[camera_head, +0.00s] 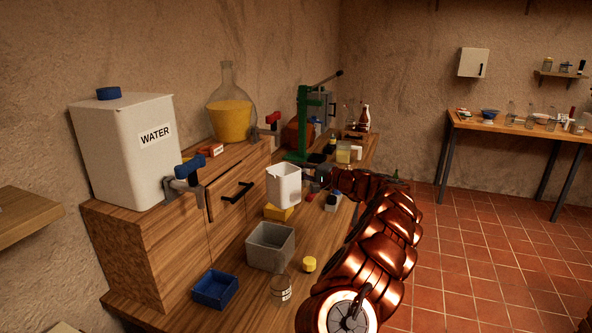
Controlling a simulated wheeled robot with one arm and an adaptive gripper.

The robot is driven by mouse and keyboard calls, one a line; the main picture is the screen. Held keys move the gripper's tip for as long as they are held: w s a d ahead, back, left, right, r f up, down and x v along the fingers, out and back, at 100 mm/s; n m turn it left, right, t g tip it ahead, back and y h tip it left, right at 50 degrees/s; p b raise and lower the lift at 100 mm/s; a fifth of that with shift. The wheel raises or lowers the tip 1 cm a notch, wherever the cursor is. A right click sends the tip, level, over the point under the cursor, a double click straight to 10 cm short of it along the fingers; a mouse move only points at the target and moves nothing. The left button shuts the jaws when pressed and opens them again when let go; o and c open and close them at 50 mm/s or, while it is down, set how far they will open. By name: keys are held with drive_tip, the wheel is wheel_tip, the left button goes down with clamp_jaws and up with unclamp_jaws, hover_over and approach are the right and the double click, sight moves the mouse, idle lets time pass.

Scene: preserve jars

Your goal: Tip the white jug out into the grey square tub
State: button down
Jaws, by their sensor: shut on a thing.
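The white jug (284,187) is held roughly upright above the counter, a little behind the grey square tub. It is open at the top; its contents are not visible. The grey square tub (270,246) stands open on the wooden counter, in front of the jug and slightly to its left. My gripper (309,182) is at the right side of the jug and shut on it. My copper arm comes in from the lower right. The fingertips are small and partly hidden.
A blue tray (215,289), a glass jar (281,290) and a yellow-lidded jar (309,264) stand near the tub. A yellow block (279,212) lies below the jug. A water container (125,150) and yellow-filled flask (231,115) stand on the raised cabinet. A green press (307,125) is behind.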

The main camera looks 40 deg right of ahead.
drive_tip(key=shift+f, duration=0.1)
drive_tip(key=shift+s+f+n+g+b, duration=0.1)
drive_tip(key=shift+f+n+g+b, duration=0.1)
drive_tip(key=shift+f+n+b, duration=0.5)
drive_tip(key=shift+s+f+n+g+b, duration=0.15)
drive_tip(key=shift+f+n+g, duration=0.1)
drive_tip(key=shift+n, duration=0.75)
drive_tip(key=shift+w+r, duration=0.1)
drive_tip(key=shift+a+r+n+h, duration=0.1)
drive_tip(key=shift+r+n+h, duration=0.2)
drive_tip(key=shift+n+h, duration=0.15)
drive_tip(key=shift+a+r+n, duration=0.15)
drive_tip(key=shift+a+n, duration=0.05)
drive_tip(key=shift+n, duration=0.25)
drive_tip(key=shift+a+r+n+g, duration=0.1)
drive_tip(key=shift+n+g, duration=0.15)
drive_tip(key=shift+n, duration=0.05)
drive_tip(key=shift+a+n+h, duration=0.35)
drive_tip(key=shift+a+n, duration=0.05)
drive_tip(key=shift+n, duration=0.4)
